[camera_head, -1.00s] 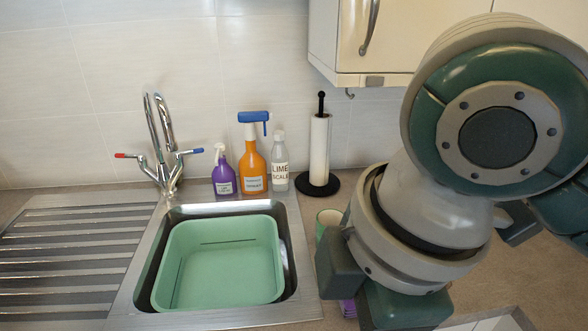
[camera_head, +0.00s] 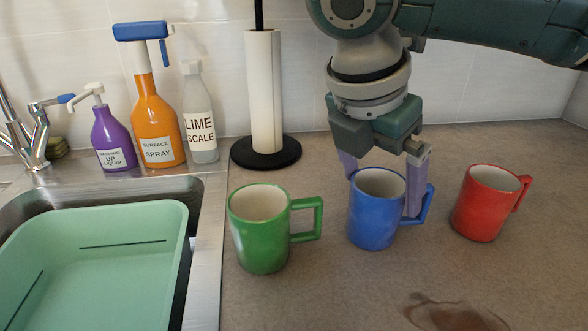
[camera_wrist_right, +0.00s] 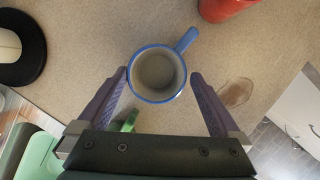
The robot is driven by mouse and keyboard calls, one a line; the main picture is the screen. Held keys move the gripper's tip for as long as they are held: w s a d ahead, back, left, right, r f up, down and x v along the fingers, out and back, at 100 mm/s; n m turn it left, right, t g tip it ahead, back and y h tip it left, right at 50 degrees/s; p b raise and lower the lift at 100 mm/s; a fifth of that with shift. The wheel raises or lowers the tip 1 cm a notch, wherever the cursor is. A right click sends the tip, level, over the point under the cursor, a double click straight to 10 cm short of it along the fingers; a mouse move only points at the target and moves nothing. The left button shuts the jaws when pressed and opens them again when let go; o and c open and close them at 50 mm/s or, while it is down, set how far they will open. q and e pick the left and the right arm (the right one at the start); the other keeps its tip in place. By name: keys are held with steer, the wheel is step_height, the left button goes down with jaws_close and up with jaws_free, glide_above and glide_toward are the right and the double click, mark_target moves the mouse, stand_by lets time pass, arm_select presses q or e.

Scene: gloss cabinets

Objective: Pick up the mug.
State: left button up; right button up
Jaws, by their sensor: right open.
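Three mugs stand upright on the counter: a green mug (camera_head: 262,235), a blue mug (camera_head: 372,222) and a red mug (camera_head: 485,205). My right gripper (camera_head: 382,188) is open and points down at the blue mug. One finger is behind the mug's left side; the other is at its right, partly covering the handle. In the right wrist view the blue mug (camera_wrist_right: 157,98) lies between the spread fingertips of the gripper (camera_wrist_right: 160,76), with its handle to the upper right. I see no firm grip on it. My left gripper is not in view.
A sink with a green basin (camera_head: 95,222) is at left. Purple (camera_head: 112,140), orange (camera_head: 157,118) and clear (camera_head: 200,125) bottles stand behind it. A paper towel holder (camera_head: 264,95) stands behind the green mug. A brown spill (camera_head: 450,315) marks the otherwise clear front counter.

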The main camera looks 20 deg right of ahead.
steer(key=x, duration=0.5)
steer(key=shift+w+d+f+b, duration=0.25)
steer(key=shift+d+f+b, duration=0.05)
steer(key=shift+b, duration=0.1)
steer(key=c, duration=1.5)
